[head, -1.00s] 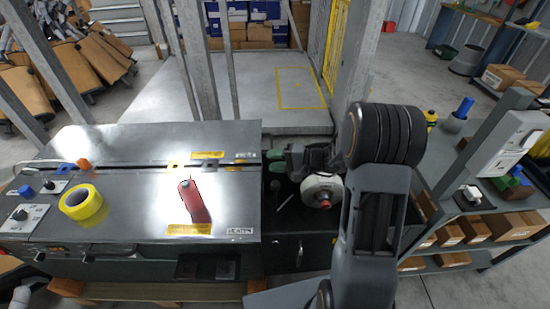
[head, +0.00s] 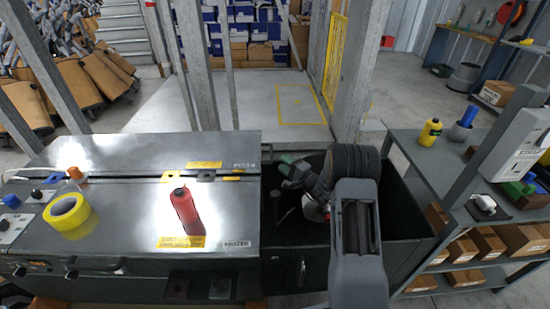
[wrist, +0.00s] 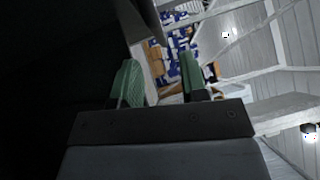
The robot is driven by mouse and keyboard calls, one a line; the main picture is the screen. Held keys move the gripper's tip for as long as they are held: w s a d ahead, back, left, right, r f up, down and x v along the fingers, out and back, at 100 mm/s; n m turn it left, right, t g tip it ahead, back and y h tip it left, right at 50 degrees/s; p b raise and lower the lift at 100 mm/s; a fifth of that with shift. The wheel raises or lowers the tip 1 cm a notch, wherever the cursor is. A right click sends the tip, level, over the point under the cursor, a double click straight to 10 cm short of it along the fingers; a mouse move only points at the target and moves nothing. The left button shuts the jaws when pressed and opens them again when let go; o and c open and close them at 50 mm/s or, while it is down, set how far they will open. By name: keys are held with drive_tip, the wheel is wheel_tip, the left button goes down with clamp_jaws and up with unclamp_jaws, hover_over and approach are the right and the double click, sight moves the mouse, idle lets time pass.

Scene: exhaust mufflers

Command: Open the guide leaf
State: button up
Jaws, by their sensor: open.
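I cannot tell for certain which part is the guide leaf. The steel-topped machine (head: 110,205) at the left has a long slot across its top, with small yellow and grey tabs (head: 206,176) along it. My gripper (head: 290,165) is right of the machine top, over a dark open-topped bay. Its green fingers point left and away in the head view. In the wrist view my gripper (wrist: 160,88) is open, with nothing visible between its green fingertips. A dark surface (wrist: 50,80) fills the left of that view, close to the left finger.
A red bottle (head: 184,211) and a yellow tape roll (head: 69,215) stand on the machine top. The dark bay (head: 405,205) borders it on the right. A grey shelf unit (head: 400,145) with boxes stands further right. Steel posts (head: 190,60) rise behind the machine.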

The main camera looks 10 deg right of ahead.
drive_tip(key=shift+x, duration=2.85)
clamp_jaws()
